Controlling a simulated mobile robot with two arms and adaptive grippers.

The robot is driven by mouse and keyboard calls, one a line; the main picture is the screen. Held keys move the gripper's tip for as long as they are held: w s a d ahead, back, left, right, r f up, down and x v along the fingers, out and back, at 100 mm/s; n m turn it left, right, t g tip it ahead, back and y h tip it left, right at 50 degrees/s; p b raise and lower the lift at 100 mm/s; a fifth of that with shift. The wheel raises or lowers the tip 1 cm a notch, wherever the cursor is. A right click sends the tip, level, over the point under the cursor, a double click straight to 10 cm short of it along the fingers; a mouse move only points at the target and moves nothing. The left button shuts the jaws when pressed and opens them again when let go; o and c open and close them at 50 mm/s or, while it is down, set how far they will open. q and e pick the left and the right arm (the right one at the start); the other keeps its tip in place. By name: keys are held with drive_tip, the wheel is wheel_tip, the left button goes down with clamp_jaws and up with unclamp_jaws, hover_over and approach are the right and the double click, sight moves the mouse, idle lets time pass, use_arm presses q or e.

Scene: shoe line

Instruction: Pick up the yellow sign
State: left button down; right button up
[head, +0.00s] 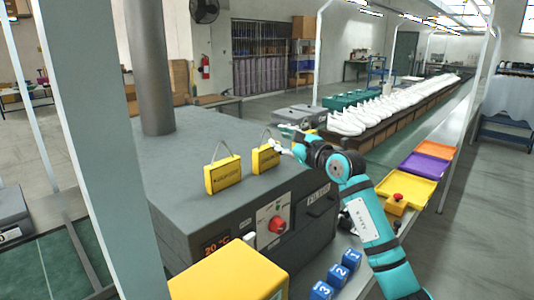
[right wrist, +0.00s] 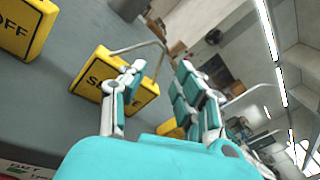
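Two yellow signs with dark lettering and thin wire handles stand on the grey machine top in the head view: a left one (head: 222,175) and a right one (head: 265,158). A third yellow piece (right wrist: 171,130) shows partly behind my fingers in the right wrist view. My right gripper (head: 288,138) is open and empty, just right of the right sign. In the right wrist view its spread fingers (right wrist: 160,75) are in front of that sign (right wrist: 92,75), with the handle visible between them. One finger hides part of its lettering; contact cannot be told. My left gripper is out of view.
The grey machine (head: 150,170) has a dark pipe (head: 152,60) rising from its top and a red knob (head: 278,224) in front. A pale post (head: 95,130) stands at left. Blue numbered blocks (head: 337,275) and a yellow box (head: 235,275) are near me. Trays (head: 427,165) lie right.

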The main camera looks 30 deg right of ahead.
drive_tip(key=w, duration=0.2)
drive_tip(key=w+p, duration=0.1)
drive_tip(key=w, duration=0.1)
drive_tip(key=shift+a+f, duration=0.1)
drive_tip(key=shift+a, duration=0.3)
drive_tip(key=shift+s+d, duration=0.1)
drive_tip(key=shift+s, duration=0.1)
drive_tip(key=shift+c, duration=0.9)
clamp_jaws()
